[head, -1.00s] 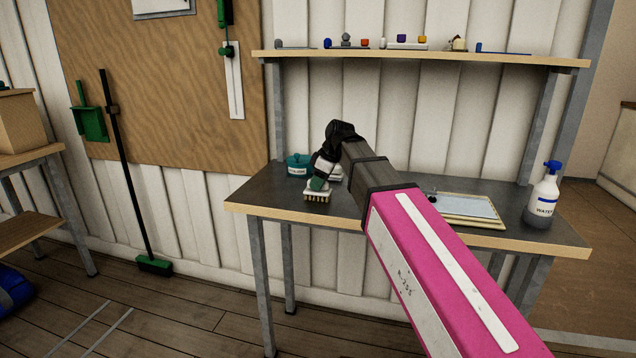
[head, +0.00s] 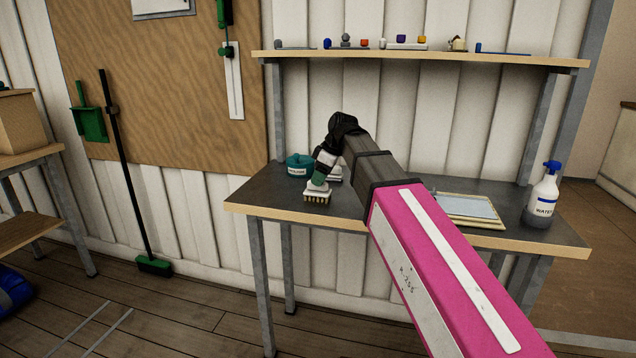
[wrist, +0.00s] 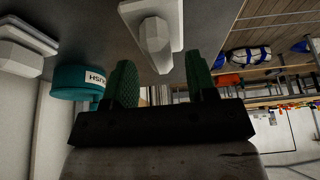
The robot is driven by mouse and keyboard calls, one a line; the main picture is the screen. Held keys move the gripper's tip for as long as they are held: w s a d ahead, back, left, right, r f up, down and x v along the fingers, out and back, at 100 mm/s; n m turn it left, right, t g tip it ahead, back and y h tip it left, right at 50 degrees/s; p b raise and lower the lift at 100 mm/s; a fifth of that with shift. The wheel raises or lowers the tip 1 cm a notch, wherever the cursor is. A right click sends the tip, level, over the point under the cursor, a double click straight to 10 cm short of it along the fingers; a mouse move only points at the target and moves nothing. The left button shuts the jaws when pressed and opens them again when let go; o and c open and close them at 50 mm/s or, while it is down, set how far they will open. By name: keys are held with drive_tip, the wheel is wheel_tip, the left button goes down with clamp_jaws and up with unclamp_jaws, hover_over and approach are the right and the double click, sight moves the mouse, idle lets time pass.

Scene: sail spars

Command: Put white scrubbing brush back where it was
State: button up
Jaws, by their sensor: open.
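The white scrubbing brush (head: 317,193) stands bristles down on the dark tabletop, near its front left edge. In the wrist view its white block and raised grip (wrist: 156,34) lie just beyond my fingertips. My gripper (head: 319,181) is right above the brush in the head view. In the wrist view my gripper (wrist: 161,62) has its two green fingers spread apart with nothing between them. The brush grip lines up with the gap but appears clear of the fingers.
A teal tub (head: 299,166) stands behind the brush, close to my gripper. Another white object (wrist: 25,45) is beside it, partly hidden by my gripper in the head view. A framed tray (head: 470,208) and spray bottle (head: 543,196) are on the right. A shelf (head: 420,58) hangs above.

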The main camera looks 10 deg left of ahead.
drive_tip(key=v, duration=0.9)
drive_tip(key=shift+r, duration=0.3)
